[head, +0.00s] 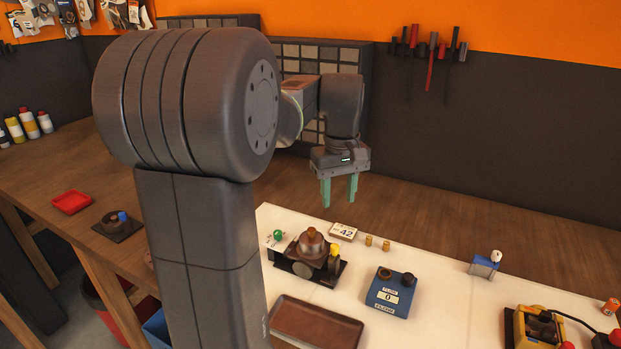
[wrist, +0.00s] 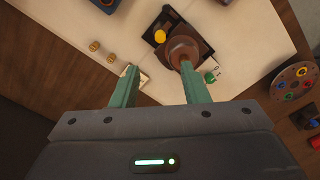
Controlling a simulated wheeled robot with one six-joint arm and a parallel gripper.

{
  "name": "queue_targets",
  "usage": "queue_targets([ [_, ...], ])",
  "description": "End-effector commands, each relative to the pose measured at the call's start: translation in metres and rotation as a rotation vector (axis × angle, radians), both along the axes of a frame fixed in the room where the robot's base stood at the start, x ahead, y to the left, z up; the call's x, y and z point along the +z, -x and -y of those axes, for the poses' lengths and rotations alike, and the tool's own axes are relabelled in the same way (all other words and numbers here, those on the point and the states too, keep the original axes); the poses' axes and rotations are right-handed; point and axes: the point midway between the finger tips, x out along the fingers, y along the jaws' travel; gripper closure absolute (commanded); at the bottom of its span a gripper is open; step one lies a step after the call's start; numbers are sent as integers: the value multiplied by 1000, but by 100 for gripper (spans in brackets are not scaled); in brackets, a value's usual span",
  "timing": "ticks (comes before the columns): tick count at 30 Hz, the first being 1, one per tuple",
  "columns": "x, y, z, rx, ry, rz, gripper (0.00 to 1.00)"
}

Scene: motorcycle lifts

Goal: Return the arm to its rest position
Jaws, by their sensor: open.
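My gripper (head: 339,190) hangs above the back of the bench with its two green fingers pointing down. The fingers are apart with nothing between them. In the wrist view my gripper (wrist: 158,82) also shows open and empty. The large grey arm link in the head view is mine and hides part of the bench. A copper-brown rounded part on a dark fixture (head: 310,250) stands below and in front of the gripper. It also shows beyond the right fingertip in the wrist view (wrist: 183,48).
A card marked 42 (head: 343,231) and two small brass pieces (head: 377,243) lie near the fixture. A blue box (head: 388,292), a brown tray (head: 315,325) and a yellow device (head: 538,328) stand on the white surface. A red tray (head: 71,202) sits at left. A compartment rack stands behind.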

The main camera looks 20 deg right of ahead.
Motion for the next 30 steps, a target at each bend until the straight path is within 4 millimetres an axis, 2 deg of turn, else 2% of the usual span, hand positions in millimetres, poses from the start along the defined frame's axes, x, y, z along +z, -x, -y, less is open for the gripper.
queue_targets([
  [6,-2,0,0,0,-1,-1,59],
  [11,-16,0,0,0,-2,-3,59],
  [24,-100,1,-1,-1,-5,-6,59],
  [30,-128,1,0,-1,-3,-4,59],
])
